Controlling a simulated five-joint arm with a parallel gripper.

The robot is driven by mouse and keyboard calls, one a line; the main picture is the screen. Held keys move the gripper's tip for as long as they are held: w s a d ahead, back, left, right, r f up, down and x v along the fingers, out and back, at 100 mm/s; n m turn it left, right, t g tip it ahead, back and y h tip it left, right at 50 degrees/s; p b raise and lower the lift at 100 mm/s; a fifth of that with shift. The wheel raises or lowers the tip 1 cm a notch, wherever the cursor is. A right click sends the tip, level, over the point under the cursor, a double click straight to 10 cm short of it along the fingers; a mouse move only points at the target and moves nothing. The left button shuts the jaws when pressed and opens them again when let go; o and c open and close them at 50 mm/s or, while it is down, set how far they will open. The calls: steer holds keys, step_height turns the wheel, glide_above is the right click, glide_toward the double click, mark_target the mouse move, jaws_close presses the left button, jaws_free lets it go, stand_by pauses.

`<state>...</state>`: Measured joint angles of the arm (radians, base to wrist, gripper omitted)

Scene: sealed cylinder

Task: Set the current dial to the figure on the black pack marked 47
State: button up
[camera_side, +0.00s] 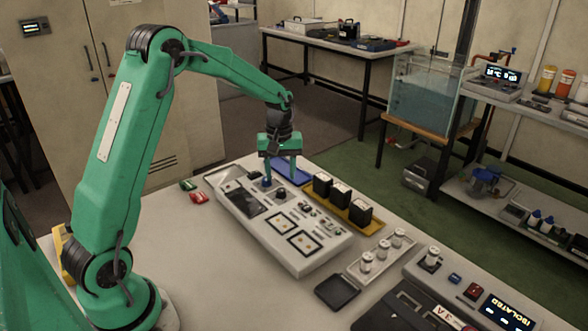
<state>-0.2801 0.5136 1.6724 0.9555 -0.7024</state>
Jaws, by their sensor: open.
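A pale grey instrument box (303,268) lies on the bench, with a dark screen, several small knobs and two square framed panels on its top. My gripper (280,177) points down above the far left part of this box, its fingers apart and nothing seen between them. A dark knob (280,192) is just below the fingers; I cannot tell whether it is the current dial, or its setting. Three black packs (322,184), (340,194), (361,212) stand in a row on a yellow tray (346,223). Their markings are too small to read, so which is 47 is unclear.
A blue tray (291,170) lies behind the gripper. Red (198,197) and green (188,185) small items lie left of the box. Several pale cylinders stand in a rack (365,275) at right, near a dark pad (337,292) and a console with an "ISOLATED" display (508,312).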

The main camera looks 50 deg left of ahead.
mark_target(281, 189)
steer(key=shift+f, duration=2.55)
steer(key=c, duration=1)
